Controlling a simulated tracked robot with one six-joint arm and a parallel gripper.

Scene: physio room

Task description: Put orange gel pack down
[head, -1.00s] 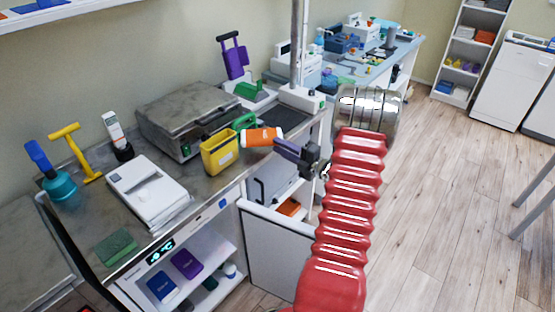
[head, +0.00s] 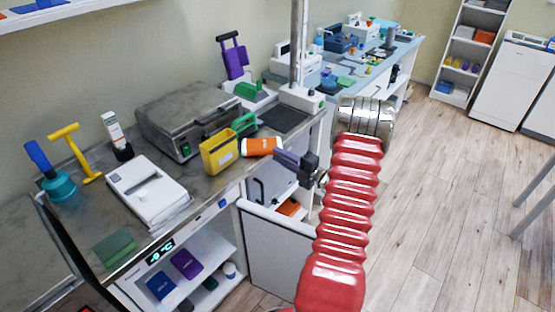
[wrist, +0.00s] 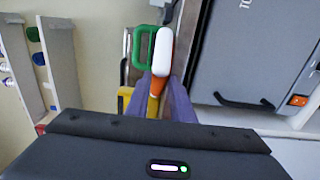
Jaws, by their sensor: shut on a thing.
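The orange gel pack (head: 258,146), with a white end and a white mark, lies on its side between my gripper's fingers. It is low over the front edge of the metal counter (head: 213,184), just right of the yellow container (head: 219,154). I cannot tell if it touches the counter. My gripper (head: 277,153) is shut on it, coming from the right. In the wrist view the pack's white end (wrist: 163,52) and orange part (wrist: 157,86) show between the purple fingers; the rest is hidden.
A green-handled item (head: 243,123) stands close behind the yellow container. A grey press-like machine (head: 185,108) is at the back, and a white device (head: 148,190) lies left. Dark counter pad (head: 283,119) behind the pack looks clear.

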